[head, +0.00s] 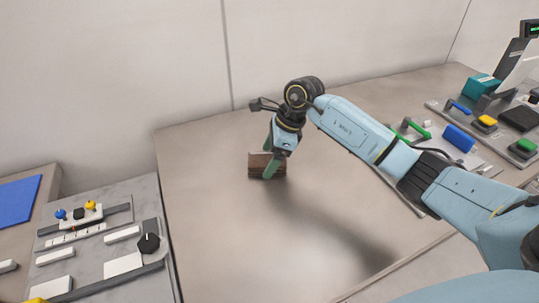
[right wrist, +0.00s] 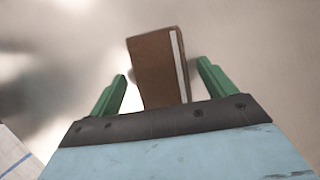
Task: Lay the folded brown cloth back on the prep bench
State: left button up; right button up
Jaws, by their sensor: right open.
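The folded brown cloth (head: 256,166) is a small block-like stack on the prep bench (head: 210,210), near the middle of the head view. In the right wrist view the cloth (right wrist: 152,62) shows a brown top with a pale strip along its right side. My right gripper (head: 269,172) points down at the cloth. Its green fingers (right wrist: 163,85) are open, one on each side of the cloth, with a visible gap on both sides. The cloth's lower end is hidden behind the gripper's body in the wrist view. My left gripper is not in view.
A control panel (head: 125,262) with knobs and switches stands at the lower left. A blue sheet (head: 17,200) lies farther left. Another panel with coloured buttons (head: 484,122) stands at the right. A pale wall (head: 120,70) rises behind. The bench around the cloth is bare.

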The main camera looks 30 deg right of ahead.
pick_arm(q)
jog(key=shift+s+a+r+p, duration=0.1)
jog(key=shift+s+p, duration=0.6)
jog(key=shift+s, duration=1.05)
pick_arm(e)
jog(key=v, duration=1.2)
jog(key=shift+f, duration=0.1)
